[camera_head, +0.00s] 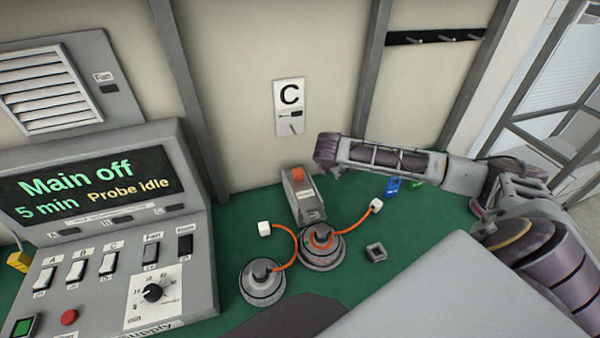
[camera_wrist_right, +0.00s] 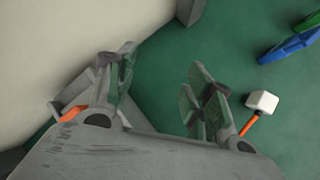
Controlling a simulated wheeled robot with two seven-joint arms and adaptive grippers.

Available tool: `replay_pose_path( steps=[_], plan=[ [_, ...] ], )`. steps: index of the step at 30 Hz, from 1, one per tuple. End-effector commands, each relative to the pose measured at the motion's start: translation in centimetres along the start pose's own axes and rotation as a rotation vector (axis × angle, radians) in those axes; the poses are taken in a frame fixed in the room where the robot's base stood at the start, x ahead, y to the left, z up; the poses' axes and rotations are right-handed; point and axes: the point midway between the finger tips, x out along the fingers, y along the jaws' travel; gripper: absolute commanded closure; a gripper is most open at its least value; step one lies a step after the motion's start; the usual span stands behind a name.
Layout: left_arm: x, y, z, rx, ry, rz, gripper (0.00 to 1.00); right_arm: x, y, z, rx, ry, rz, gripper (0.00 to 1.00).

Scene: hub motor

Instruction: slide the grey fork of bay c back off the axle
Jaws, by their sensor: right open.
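A grey block with an orange top (camera_head: 300,195), which looks like the fork unit, stands below the C sign (camera_head: 289,100), close to the wall. Directly in front of it sits a round grey hub motor (camera_head: 322,248) with an orange ring and cable; whether the fork is around its axle is hard to tell. My right gripper (camera_head: 327,165) is above and just right of the block, apart from it in the head view. In the right wrist view my right gripper (camera_wrist_right: 160,85) is open, with nothing between its fingers. My left gripper is not in view.
A second hub motor (camera_head: 263,284) sits front left. White connectors (camera_head: 264,228) (camera_head: 376,205) end the orange cables. A small grey square piece (camera_head: 376,252) lies right. Blue (camera_head: 392,186) and green items lie under my right arm. The control console (camera_head: 110,230) stands left, reading "Main off".

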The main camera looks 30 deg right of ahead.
Motion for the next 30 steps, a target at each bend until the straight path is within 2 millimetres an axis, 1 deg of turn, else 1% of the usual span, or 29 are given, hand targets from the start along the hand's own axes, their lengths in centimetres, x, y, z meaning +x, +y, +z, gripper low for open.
replay_pose_path(
  steps=[8, 14, 23, 30],
  plan=[
    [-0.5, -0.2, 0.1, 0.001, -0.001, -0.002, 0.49, -1.3, -0.6, -1.4, -0.182, -0.127, 0.106, 0.48],
    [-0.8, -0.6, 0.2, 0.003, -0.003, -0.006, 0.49, -2.8, -0.7, -2.7, -0.311, -0.205, 0.193, 0.48],
    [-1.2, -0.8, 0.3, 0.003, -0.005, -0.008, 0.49, -6.1, -0.8, -5.5, -0.498, -0.304, 0.335, 0.48],
    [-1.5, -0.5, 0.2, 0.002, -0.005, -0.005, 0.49, -9.5, -1.0, -8.0, -0.636, -0.37, 0.459, 0.48]
  ],
)
